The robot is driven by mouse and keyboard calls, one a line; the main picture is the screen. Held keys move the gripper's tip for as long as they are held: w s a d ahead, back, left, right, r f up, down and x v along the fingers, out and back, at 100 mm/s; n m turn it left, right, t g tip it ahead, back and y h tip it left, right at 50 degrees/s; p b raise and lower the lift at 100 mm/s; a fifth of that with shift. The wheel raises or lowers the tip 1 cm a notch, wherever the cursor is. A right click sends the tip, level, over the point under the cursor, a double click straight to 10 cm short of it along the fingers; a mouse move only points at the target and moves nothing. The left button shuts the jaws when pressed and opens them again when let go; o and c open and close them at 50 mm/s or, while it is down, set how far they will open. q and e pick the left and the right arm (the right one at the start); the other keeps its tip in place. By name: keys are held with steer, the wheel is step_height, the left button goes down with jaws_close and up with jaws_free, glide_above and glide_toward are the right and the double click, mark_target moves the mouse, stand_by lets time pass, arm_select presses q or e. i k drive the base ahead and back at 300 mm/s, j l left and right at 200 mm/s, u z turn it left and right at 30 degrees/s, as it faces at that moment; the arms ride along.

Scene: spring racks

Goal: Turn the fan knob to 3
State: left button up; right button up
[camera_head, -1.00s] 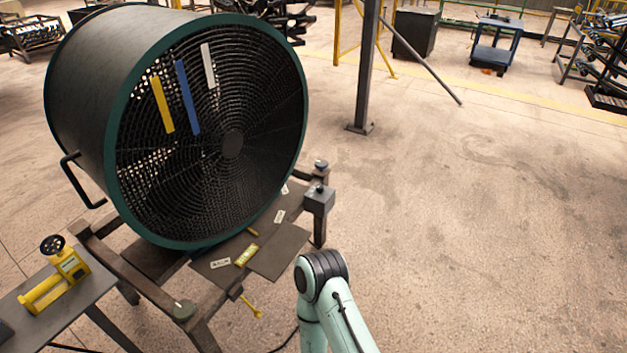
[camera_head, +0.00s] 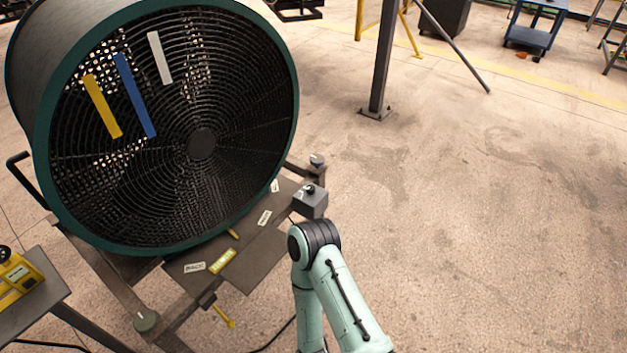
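A large drum fan (camera_head: 200,143) with a dark grille and green rim stands at the left on a metal frame. Yellow, blue and white strips hang on its grille. A small grey box (camera_head: 310,203) with a dark knob (camera_head: 309,188) on top sits at the right corner of the stand, just above my pale green arm's black joint. The knob's setting is too small to read. Only an arm's links show, at the bottom centre; neither gripper is in view.
The stand's plate (camera_head: 262,257) carries small labels and a yellow tag (camera_head: 222,262). A side table (camera_head: 32,287) with a yellow device (camera_head: 17,275) is at lower left. A dark post (camera_head: 384,60) stands behind. The floor at right is clear.

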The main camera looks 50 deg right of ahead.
mark_target(311, 189)
steer(key=l+u, duration=0.15)
steer(key=l, duration=2.05)
